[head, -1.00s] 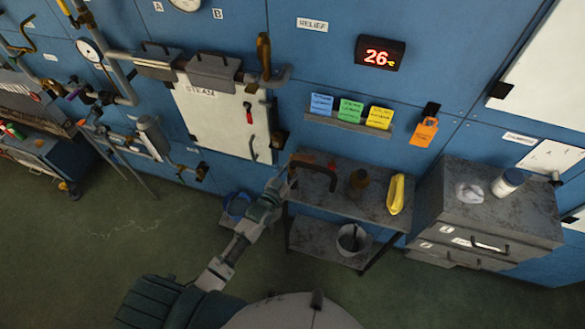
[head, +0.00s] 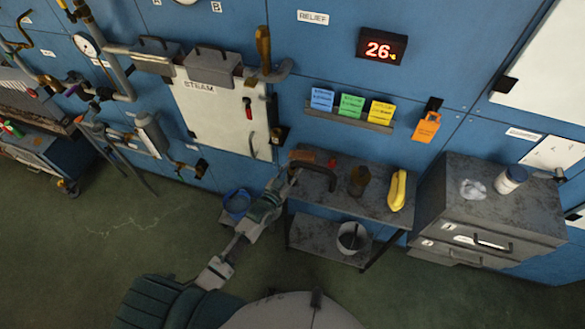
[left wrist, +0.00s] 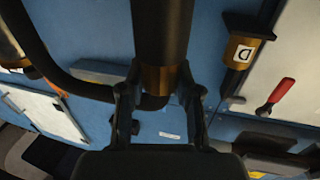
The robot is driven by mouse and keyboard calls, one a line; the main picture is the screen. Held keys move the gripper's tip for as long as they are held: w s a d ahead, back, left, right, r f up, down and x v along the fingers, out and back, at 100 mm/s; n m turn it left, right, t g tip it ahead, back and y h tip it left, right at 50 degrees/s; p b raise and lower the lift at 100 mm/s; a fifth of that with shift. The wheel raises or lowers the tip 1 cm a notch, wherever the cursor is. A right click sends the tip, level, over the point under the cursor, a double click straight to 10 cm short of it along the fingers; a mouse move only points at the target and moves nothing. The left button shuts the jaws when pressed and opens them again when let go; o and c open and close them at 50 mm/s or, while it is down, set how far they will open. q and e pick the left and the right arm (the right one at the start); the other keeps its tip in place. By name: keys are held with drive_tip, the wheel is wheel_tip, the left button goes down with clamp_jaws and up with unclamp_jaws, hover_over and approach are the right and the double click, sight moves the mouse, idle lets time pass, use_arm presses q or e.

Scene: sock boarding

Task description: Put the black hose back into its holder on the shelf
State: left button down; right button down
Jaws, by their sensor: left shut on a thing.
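The black hose (head: 318,171) shows in the head view as a dark curved piece with a brown end, at the left end of the grey shelf table (head: 340,197). My left gripper (head: 287,177) is at its left end. In the left wrist view, the gripper (left wrist: 162,90) is shut around a thick black cylinder with a brass collar, part of the hose (left wrist: 161,30); its thinner length curves off to the left. A brass fitting marked D (left wrist: 240,52) under a dark bracket is to the right, apart from the hose. I cannot tell whether it is the holder. My right gripper is out of view.
A brown bottle (head: 359,181) and a yellow object (head: 397,190) stand on the table. A bucket (head: 352,238) is on its lower shelf. A grey cabinet (head: 485,215) is on the right; the blue wall and steam panel (head: 222,110) are behind. Green floor is open at left.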

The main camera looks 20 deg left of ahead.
use_arm(q)
drive_tip(key=c, duration=0.7)
unclamp_jaws()
drive_tip(key=shift+s+f, duration=0.1)
drive_tip(key=shift+s+a, duration=0.1)
drive_tip(key=shift+s, duration=0.2)
drive_tip(key=v, duration=1.1)
